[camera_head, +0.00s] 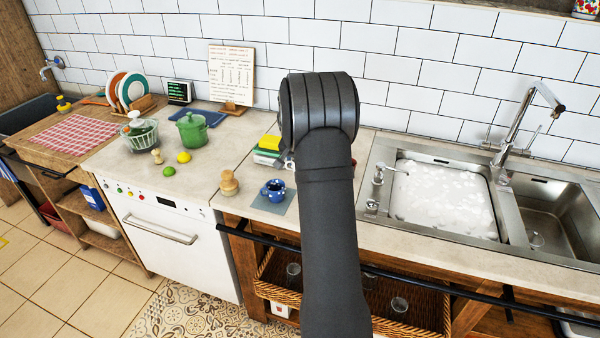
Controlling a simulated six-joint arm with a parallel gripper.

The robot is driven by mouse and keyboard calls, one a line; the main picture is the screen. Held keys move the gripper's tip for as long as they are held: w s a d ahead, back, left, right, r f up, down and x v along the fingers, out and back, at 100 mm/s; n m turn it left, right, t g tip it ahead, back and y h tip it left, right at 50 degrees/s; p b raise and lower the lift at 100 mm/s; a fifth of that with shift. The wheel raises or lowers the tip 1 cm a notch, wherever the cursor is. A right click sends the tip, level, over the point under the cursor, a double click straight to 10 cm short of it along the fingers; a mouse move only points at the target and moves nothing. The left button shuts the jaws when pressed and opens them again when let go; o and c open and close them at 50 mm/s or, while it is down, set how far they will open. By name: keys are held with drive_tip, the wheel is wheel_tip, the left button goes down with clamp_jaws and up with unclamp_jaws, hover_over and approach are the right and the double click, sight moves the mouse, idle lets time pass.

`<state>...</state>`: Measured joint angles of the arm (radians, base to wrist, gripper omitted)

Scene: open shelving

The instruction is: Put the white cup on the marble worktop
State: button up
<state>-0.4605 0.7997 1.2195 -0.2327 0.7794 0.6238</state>
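I cannot make out a white cup in this view. A dark blue cup with light spots (273,190) stands on a grey mat at the front of the counter. The pale, stone-like worktop (225,158) runs along the wall from the white oven to the sink; I take it for the marble worktop. My dark arm rises through the middle of the picture and covers part of the worktop behind it. My gripper is not visible, so whether it holds anything is hidden.
A green pot (191,132), a glass bowl (139,134), a lemon (184,157), a lime (169,171) and a wooden shaker (229,183) stand on the left worktop. Yellow and green sponges (268,148) lie beside my arm. A foamy sink (443,198) is right. Glasses (293,271) stand in baskets below.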

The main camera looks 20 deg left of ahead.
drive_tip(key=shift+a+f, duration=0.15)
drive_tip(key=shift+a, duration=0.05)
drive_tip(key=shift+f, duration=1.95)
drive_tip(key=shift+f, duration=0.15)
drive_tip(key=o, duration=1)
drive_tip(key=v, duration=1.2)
